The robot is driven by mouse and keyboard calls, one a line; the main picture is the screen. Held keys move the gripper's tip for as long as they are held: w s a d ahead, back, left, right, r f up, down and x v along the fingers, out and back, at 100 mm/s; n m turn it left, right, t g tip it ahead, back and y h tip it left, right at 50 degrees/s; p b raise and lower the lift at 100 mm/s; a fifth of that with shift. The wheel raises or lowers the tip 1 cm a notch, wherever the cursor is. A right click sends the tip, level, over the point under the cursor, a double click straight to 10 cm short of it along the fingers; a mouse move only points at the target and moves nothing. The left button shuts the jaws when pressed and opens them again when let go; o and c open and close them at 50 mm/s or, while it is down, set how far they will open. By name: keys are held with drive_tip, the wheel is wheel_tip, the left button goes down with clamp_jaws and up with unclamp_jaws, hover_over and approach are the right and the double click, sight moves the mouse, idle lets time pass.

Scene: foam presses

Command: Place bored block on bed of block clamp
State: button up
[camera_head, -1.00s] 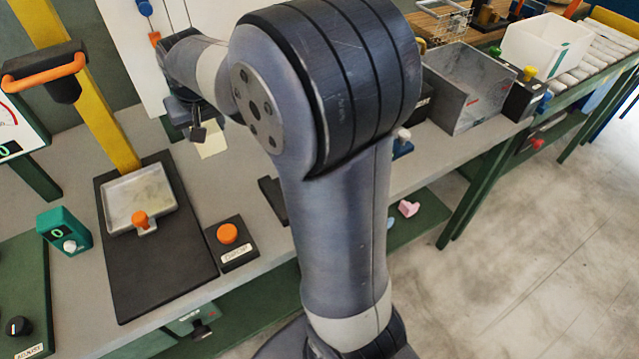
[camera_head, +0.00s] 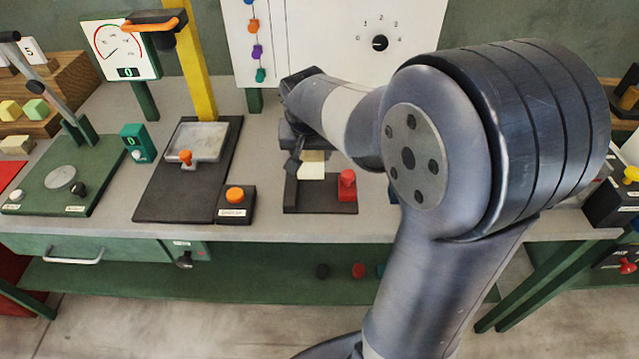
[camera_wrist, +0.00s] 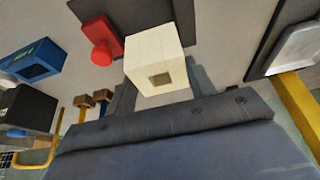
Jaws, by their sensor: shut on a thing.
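A cream block with a square hole in its face (camera_wrist: 155,58) is held between the fingers of my gripper (camera_wrist: 162,88) in the wrist view. In the head view the pale block (camera_head: 312,168) shows just below my gripper (camera_head: 302,158). The block clamp has a dark flat bed (camera_head: 303,196) and a red upright part (camera_head: 346,184) at its right end. The block overlaps the rear of the bed in the head view; the gap between them cannot be told. In the wrist view the red part (camera_wrist: 101,45) is left of the block.
A dark base with a metal pan (camera_head: 197,140) and a box with an orange button (camera_head: 236,196) stand left of the clamp. A green press (camera_head: 60,185) is farther left. A white board (camera_head: 330,40) stands behind. My arm hides the bench to the right.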

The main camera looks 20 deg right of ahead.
sight(311, 174)
drive_tip(key=shift+f, duration=3.55)
drive_tip(key=shift+f+b, duration=0.25)
drive_tip(key=shift+b, duration=0.05)
drive_tip(key=o, duration=1)
drive_tip(key=shift+r, duration=0.1)
drive_tip(key=shift+o, duration=0.2)
drive_tip(key=shift+r, duration=0.45)
drive_tip(key=v, duration=1.1)
drive_tip(key=shift+s+r+p, duration=0.15)
drive_tip(key=shift+s+p, duration=0.05)
drive_tip(key=shift+p, duration=0.2)
drive_tip(key=shift+a, duration=0.1)
